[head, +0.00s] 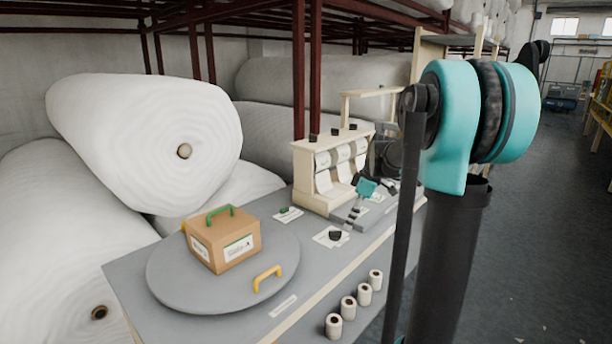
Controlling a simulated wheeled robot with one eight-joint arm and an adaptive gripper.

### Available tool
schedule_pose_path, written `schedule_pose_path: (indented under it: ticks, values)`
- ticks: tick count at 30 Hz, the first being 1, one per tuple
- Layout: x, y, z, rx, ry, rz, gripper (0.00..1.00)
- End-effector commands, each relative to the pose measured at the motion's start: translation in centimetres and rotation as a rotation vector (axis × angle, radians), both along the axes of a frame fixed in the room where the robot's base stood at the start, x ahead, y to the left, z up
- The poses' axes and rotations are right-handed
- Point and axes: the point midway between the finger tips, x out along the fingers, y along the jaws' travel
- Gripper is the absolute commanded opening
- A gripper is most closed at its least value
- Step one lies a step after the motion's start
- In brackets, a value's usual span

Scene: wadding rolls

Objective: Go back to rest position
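My arm rises at the right in the head view, with large teal and black joints. What seems to be my gripper (366,190) shows small and partly hidden behind my arm, above the right part of the grey table (135,278). I cannot tell whether it is open or shut, or whether it touches anything. A cardboard box (228,245) with a green handle on top and white labels stands on a round grey turntable (180,292). A yellow handle (267,278) is at the turntable's front right.
A cream dispenser (313,177) with paper rolls stands at the table's back. A black item (335,235) lies on a white card. Large wadding rolls (140,135) and dark red racks (315,70) stand behind. Open floor (530,240) is at right.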

Motion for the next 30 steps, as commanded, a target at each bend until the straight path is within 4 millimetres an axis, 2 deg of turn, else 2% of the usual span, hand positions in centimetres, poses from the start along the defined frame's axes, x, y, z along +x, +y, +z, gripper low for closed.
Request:
schedule_pose_path:
  ticks: [1,9,12,15,18,21,30]
  values:
    - [-2.4,0.4,-1.2,-0.018,0.006,-0.091,0.32]
    - [-13.7,0.9,-7.6,-0.062,-0.005,-0.639,0.32]
    - [-17.6,0.8,-10.0,-0.051,-0.025,-0.824,0.32]
    - [-20.7,0.5,-11.9,-0.031,-0.046,-0.974,0.32]
    - [-22.9,0.2,-13.3,-0.01,-0.063,-1.078,0.32]
    - [-24.0,0.1,-14.1,0.005,-0.071,-1.138,0.32]
    - [-24.3,0.0,-14.3,0.01,-0.074,-1.161,0.32]
